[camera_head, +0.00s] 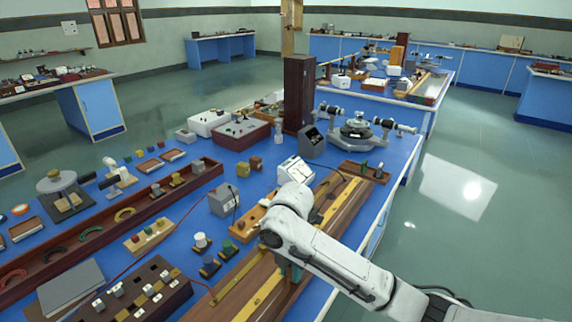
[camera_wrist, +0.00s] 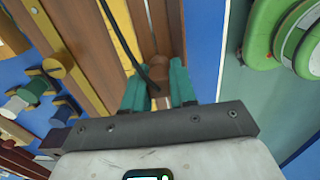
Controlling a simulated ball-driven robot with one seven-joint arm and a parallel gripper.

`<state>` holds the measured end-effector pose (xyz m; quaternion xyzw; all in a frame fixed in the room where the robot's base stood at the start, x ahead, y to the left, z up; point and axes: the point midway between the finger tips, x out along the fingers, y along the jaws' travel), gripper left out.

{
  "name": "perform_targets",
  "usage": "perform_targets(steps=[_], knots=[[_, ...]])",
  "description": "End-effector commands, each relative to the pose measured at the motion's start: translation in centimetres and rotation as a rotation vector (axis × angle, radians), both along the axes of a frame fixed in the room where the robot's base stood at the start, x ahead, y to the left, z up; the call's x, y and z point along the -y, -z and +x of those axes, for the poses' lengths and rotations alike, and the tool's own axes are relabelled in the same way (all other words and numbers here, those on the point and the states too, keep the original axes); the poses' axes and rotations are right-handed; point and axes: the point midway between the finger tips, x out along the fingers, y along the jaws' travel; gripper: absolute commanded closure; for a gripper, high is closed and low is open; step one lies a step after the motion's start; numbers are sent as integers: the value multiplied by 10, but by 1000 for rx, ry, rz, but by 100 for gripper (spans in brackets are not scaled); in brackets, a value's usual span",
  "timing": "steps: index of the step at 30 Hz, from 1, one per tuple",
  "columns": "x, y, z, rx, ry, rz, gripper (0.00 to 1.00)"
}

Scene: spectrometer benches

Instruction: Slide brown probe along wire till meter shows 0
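The brown probe (camera_wrist: 158,66) is a small round-topped piece on the wooden wire board in the wrist view, with a black lead beside it. My gripper (camera_wrist: 158,78) has teal fingers set apart, with the probe at the gap near their tips; I cannot tell whether they touch it. In the head view the wooden board (camera_head: 338,207) with yellow strips runs diagonally under my arm, which hides the probe. A teal part of my gripper (camera_head: 296,273) shows below the arm.
The blue bench (camera_head: 402,150) is crowded. A grey box (camera_head: 224,200) and small knobbed blocks (camera_head: 209,266) stand left of the board. A tall brown cabinet (camera_head: 299,93) and a spectrometer (camera_head: 357,130) stand farther back. Open floor (camera_head: 455,255) lies right of the bench.

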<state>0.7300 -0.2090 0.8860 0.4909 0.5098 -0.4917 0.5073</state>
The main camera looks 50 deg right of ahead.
Motion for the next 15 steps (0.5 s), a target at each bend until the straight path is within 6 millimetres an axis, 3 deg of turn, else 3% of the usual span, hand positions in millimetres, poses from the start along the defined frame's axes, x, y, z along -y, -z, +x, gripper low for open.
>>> perform_targets(steps=[7,15], knots=[[-1,1,0,0,0,1,48],[0,-2,1,3,0,-1,47]])
